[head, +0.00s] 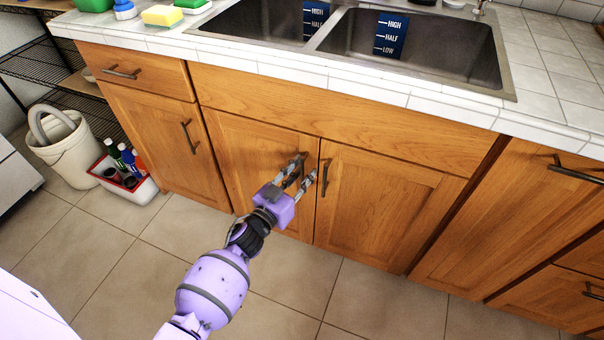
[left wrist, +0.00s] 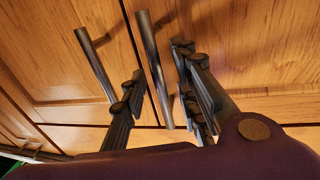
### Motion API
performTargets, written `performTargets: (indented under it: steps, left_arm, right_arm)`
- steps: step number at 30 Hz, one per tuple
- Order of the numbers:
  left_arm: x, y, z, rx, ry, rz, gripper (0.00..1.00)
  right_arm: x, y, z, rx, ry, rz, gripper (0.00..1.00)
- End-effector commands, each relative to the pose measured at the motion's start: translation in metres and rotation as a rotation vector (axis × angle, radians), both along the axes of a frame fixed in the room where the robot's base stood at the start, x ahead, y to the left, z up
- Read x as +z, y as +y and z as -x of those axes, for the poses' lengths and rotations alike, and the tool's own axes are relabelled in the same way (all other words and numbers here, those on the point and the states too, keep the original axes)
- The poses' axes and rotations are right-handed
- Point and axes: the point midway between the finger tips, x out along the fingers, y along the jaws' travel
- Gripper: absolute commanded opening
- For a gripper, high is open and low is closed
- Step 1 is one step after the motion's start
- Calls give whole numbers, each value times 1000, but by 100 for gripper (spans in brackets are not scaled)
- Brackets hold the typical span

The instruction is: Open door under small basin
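A double sink is set in the counter; its left basin (head: 262,22) looks smaller than its right basin (head: 435,50). Two wooden doors meet below it: the left door (head: 235,150) and the right door (head: 385,200). Both look shut. My left gripper (head: 304,175) is open at the left door's handle. Its fingers are on either side of that bar, which shows between them in the left wrist view (left wrist: 154,65); contact cannot be told. The right door's handle (head: 325,178) is just outside the fingers, and also shows in the left wrist view (left wrist: 93,62). My right gripper is out of view.
A cabinet door with its own handle (head: 189,137) is to the left, under a drawer (head: 140,72). A bucket (head: 65,145) and a caddy (head: 145,190) of bottles stand on the floor at left. The tiled floor before the sink doors is clear.

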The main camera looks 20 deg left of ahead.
Motion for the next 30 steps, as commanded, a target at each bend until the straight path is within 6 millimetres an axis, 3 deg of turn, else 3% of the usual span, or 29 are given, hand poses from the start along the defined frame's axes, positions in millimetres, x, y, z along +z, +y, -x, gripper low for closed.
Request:
performTargets:
  steps: [1, 7, 22, 26, 30]
  left_arm:
    - [0, 0, 0, 0, 0, 0, 24]
    - [0, 0, 0, 0, 0, 0, 0]
    - [-1, 2, 7, -16, 3, -2, 0]
    - [0, 6, 21, -59, 3, -5, 0]
    - [0, 13, 48, -138, 4, -7, 0]
  right_arm:
    - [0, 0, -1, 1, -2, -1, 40]
    - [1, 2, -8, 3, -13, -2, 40]
    - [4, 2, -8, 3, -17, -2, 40]
    - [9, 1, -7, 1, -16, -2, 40]
    - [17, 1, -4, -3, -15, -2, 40]
